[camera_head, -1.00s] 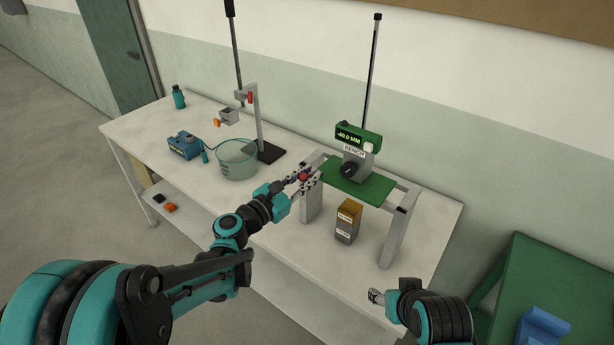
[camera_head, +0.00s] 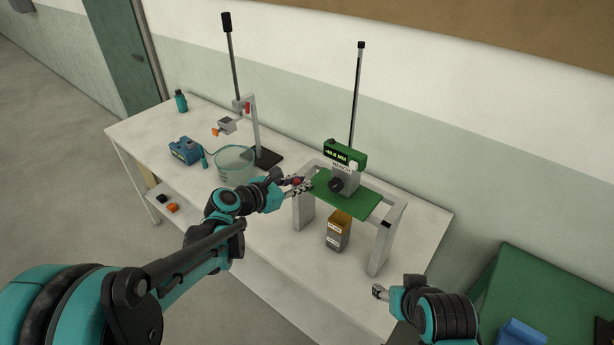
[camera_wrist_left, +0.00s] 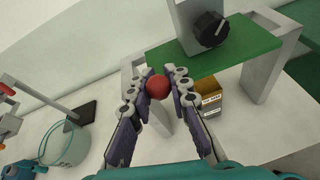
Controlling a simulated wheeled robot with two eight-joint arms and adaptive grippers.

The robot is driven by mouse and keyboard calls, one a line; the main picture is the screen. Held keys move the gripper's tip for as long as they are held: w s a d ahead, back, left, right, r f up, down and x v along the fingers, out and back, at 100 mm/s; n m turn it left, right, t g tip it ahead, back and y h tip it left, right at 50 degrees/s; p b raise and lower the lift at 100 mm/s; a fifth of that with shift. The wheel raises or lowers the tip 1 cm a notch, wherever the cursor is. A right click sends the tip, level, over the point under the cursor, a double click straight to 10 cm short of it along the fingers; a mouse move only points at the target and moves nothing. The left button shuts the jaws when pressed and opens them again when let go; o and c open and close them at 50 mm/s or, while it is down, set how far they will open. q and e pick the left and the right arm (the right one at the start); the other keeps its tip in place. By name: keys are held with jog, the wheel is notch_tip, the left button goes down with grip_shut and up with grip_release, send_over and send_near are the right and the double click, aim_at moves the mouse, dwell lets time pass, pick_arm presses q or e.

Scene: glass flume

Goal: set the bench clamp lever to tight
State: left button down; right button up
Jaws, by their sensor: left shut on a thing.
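A red ball knob (camera_wrist_left: 158,87) sits between the fingers of my left gripper (camera_wrist_left: 160,84) in the left wrist view, with a finger on each side. In the head view, my left gripper (camera_head: 297,185) is shut on the red knob at the left end of the raised bench with a green top (camera_head: 345,196). The lever's stem is mostly hidden by the fingers, and I cannot read any tight mark. A grey block labelled BENCH (camera_head: 343,170), with a black dial (camera_head: 336,186), stands on the green top. My right gripper (camera_head: 379,292) is near the table's front right edge, apart from the bench; its opening is too small to judge.
A brown and grey box (camera_head: 339,232) stands under the bench. A clear beaker (camera_head: 235,165), a blue device (camera_head: 185,150) and a stand with a black base (camera_head: 267,158) are to the left. A tall rod (camera_head: 356,95) rises behind the bench. A green table (camera_head: 520,285) is at right.

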pick_arm(q)
jog(key=r+g+y+p, duration=0.1)
jog(key=p, duration=0.1)
jog(key=w+d+g+y+p, duration=0.1)
jog(key=p, duration=0.1)
jog(key=shift+w+r+g, duration=0.25)
jog(key=shift+r+g, duration=0.15)
jog(key=shift+w+d+g+y+p, duration=0.2)
jog(key=shift+g+y+p, duration=0.2)
jog(key=shift+p, duration=0.05)
jog(key=g+y+p, duration=0.1)
jog(key=w+d+g+y+p, duration=0.1)
jog(key=shift+w+r+g, duration=0.1)
jog(key=shift+w+g, duration=0.1)
jog(key=shift+g, duration=0.1)
jog(key=shift+w+d+g+y+p, duration=0.25)
jog(key=shift+w+g+y+p, duration=0.1)
jog(key=shift+g+y+p, duration=0.3)
jog(key=shift+f+g, duration=0.2)
jog(key=shift+g, duration=0.05)
jog(key=c, duration=1.4)
grip_release()
jog(key=shift+w, duration=0.1)
